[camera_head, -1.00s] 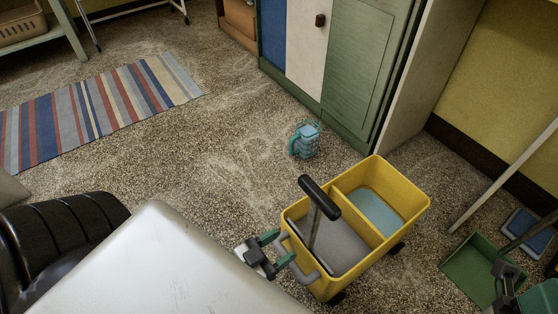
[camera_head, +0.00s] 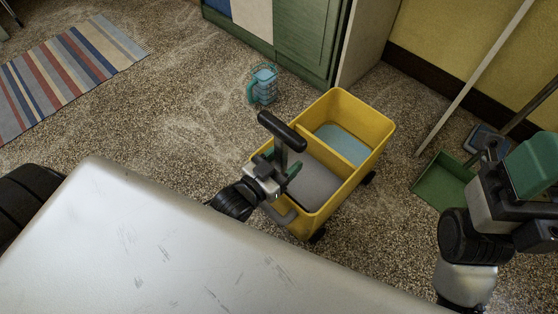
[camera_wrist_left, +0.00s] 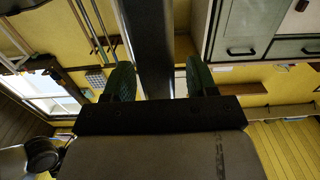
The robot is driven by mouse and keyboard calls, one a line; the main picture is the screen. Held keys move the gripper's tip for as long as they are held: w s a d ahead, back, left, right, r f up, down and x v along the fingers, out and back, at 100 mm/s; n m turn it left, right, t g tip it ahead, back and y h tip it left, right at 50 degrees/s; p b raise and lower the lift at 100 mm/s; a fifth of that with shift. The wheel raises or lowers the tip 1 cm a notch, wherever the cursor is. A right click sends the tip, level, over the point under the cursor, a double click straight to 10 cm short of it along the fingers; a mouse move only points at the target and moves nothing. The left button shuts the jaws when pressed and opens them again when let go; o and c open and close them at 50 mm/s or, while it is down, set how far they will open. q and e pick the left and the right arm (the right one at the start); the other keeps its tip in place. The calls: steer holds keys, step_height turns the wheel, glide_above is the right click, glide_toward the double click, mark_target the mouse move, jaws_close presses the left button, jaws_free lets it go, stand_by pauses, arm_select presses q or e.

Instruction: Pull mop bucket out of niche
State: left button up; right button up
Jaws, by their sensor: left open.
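The yellow mop bucket (camera_head: 340,195) stands upright on the speckled floor, with a grey part and a light blue part inside. A dark post with a black grip (camera_head: 282,131) rises at its near end. My left gripper (camera_head: 283,168) is at this post, over the bucket's near rim. In the left wrist view a dark post (camera_wrist_left: 147,45) lies between its two green fingers, which stand open with gaps on both sides. My right arm's end (camera_head: 505,190) is at the right, away from the bucket; its finger opening is not clear.
A blue jug-like item (camera_head: 263,84) stands on the floor behind the bucket. A green cabinet (camera_head: 305,45) is behind it. A green dustpan (camera_head: 442,178) and poles (camera_head: 475,78) are at the right by the yellow wall. Floor left of the bucket is clear up to the striped rug (camera_head: 65,75).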

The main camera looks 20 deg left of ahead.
arm_select(q)
jaws_close()
stand_by(0.3)
stand_by(1.1)
